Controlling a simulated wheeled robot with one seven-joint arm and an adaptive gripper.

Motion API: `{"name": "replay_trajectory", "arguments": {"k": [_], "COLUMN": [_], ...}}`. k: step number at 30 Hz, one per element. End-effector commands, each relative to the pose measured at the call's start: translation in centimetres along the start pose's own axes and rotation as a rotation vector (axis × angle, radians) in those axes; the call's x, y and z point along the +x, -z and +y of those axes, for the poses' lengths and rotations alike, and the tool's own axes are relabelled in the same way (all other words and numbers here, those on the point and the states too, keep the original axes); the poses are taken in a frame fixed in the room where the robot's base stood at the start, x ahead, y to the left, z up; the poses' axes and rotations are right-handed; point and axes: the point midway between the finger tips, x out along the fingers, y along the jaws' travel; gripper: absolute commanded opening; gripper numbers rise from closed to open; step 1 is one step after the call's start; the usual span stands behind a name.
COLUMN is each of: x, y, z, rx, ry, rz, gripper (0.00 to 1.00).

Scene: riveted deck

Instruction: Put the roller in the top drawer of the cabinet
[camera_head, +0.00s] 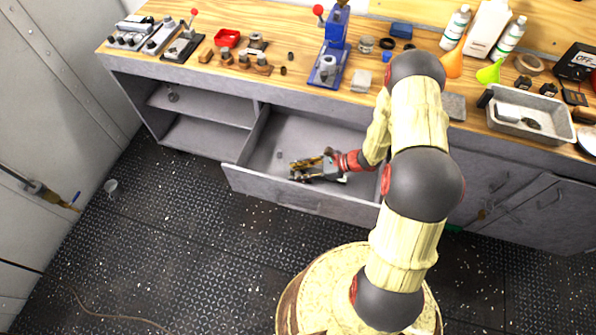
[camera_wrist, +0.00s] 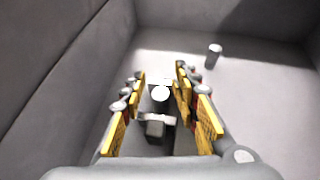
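The cabinet's top drawer (camera_head: 300,198) is pulled out and its grey inside is in view. My gripper (camera_head: 296,169) is down inside the drawer, near its front wall. In the wrist view, the yellow-padded fingers (camera_wrist: 160,80) stand apart. A bright round face (camera_wrist: 160,93) and a dark block show between them; I cannot tell whether this is a held thing or part of my gripper. A small grey cylinder (camera_wrist: 214,54) stands on the drawer floor beyond the right fingertips, apart from them. It also shows in the head view (camera_head: 280,155). I cannot tell for sure which is the roller.
The wooden worktop (camera_head: 340,85) above is crowded with a blue press (camera_head: 331,55), a red tray (camera_head: 227,38), bottles, funnels and a metal pan (camera_head: 530,112). Open shelves (camera_head: 200,135) lie left of the drawer.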

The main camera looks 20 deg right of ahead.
Motion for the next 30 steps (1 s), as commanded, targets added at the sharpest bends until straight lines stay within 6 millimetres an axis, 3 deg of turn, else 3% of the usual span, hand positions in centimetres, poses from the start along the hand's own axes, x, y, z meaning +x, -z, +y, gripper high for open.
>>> {"name": "replay_trajectory", "arguments": {"k": [10, 15, 30], "x": [-0.1, -0.7, -10.7], "y": [-0.1, -1.4, -1.2], "z": [0.0, 0.0, -0.1], "rx": [0.0, 0.0, 0.0], "ry": [0.0, 0.0, 0.003], "rz": [0.0, 0.0, 0.0], "gripper": [0.35, 0.35, 0.35]}}
